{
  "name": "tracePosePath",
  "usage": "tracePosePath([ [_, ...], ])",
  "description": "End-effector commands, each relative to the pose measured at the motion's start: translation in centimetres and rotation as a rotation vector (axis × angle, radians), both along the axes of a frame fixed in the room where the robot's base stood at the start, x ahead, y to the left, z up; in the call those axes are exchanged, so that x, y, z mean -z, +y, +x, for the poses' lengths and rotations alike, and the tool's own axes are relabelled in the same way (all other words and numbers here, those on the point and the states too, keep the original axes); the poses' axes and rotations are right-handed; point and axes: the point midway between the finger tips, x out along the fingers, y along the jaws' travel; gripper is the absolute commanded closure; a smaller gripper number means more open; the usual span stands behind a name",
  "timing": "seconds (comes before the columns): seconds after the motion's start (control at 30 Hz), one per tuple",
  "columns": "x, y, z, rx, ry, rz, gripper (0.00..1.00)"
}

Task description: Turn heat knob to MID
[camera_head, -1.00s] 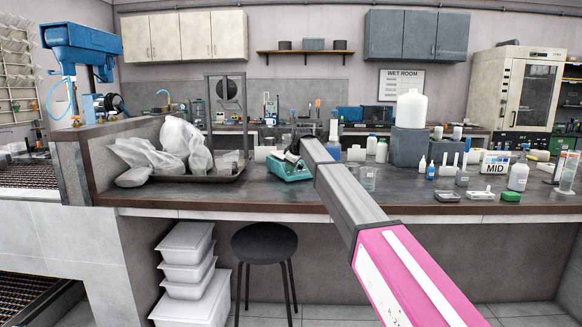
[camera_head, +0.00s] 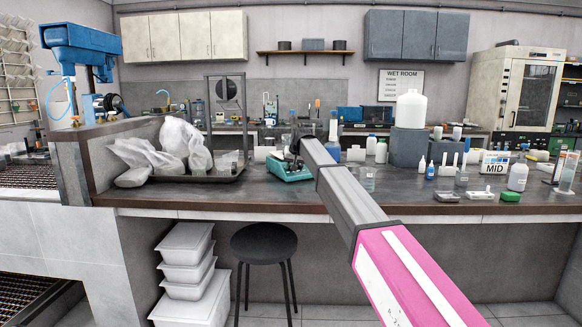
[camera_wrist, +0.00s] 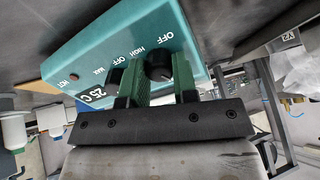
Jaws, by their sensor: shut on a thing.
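The teal hotplate unit (camera_head: 291,170) sits on the dark bench near its front edge, partly behind my arm in the head view. In the wrist view its teal control panel (camera_wrist: 95,52) carries the markings OFF, HIGH, MAX, HOT and a 25 C readout. A black knob (camera_wrist: 158,66) stands on the panel between the green fingers of my gripper (camera_wrist: 157,84). The fingers are closed around this knob. A second dark knob (camera_wrist: 117,76) is partly hidden beside the left finger.
A dark tray (camera_head: 190,178) with bagged material lies left of the unit. A beaker (camera_head: 367,180) and several bottles stand to the right. A black stool (camera_head: 264,243) and stacked white tubs (camera_head: 186,262) are below the bench front.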

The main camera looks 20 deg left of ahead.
Motion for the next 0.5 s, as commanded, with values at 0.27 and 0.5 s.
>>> tracePosePath([
  [0.27, 0.09, -0.12, -0.04, 0.219, 0.100, 0.102, 0.97],
  [0.5, 0.11, -0.17, -0.05, 0.410, 0.185, 0.192, 0.97],
])
